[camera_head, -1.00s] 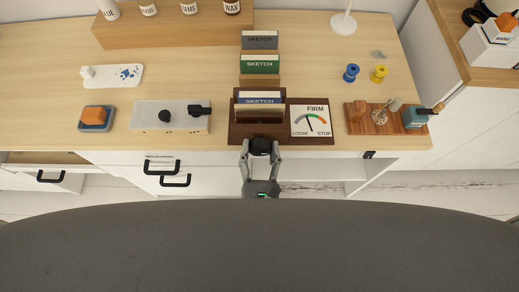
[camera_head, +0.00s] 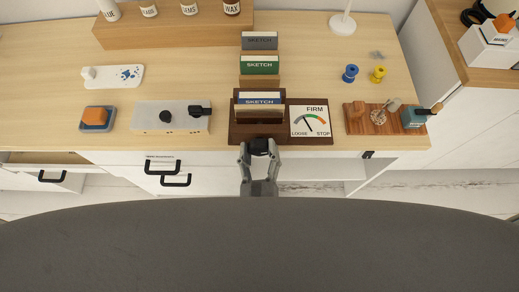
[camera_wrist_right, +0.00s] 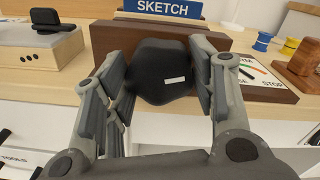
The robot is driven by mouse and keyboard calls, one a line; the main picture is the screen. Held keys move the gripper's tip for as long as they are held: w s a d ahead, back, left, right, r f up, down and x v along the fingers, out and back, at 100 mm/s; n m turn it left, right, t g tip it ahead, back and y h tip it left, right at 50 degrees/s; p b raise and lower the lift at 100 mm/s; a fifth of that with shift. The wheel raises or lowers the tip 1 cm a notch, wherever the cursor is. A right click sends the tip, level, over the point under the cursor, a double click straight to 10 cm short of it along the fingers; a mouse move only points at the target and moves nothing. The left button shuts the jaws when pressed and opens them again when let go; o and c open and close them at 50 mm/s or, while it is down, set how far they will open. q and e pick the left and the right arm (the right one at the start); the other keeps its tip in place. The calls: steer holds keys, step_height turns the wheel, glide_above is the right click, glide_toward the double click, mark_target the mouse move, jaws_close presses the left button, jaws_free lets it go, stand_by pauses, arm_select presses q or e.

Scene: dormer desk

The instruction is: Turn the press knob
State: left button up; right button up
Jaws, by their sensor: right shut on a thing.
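The press (camera_head: 236,132) is a dark wooden block at the desk's front edge, with a blue-labelled SKETCH book (camera_head: 259,99) standing in it. Its black knob (camera_head: 258,146) faces me at the front; in the right wrist view the knob (camera_wrist_right: 158,62) is large and carries a small white mark. My right gripper (camera_head: 258,150) is shut on the knob, one finger on each side. A dial card (camera_head: 311,113) beside the book reads LOOSE, FIRM and STOP; its needle points up and left. My left gripper is out of view.
Green (camera_head: 260,65) and grey (camera_head: 259,41) SKETCH books stand behind the press. A grey box with black knobs (camera_head: 146,118) is to the left. A wooden tool tray (camera_head: 359,125) is close on the right. Drawer handles (camera_head: 176,180) jut out below the desk.

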steer(key=shift+n, duration=0.6)
steer(key=o, duration=1)
steer(key=shift+o, duration=0.2)
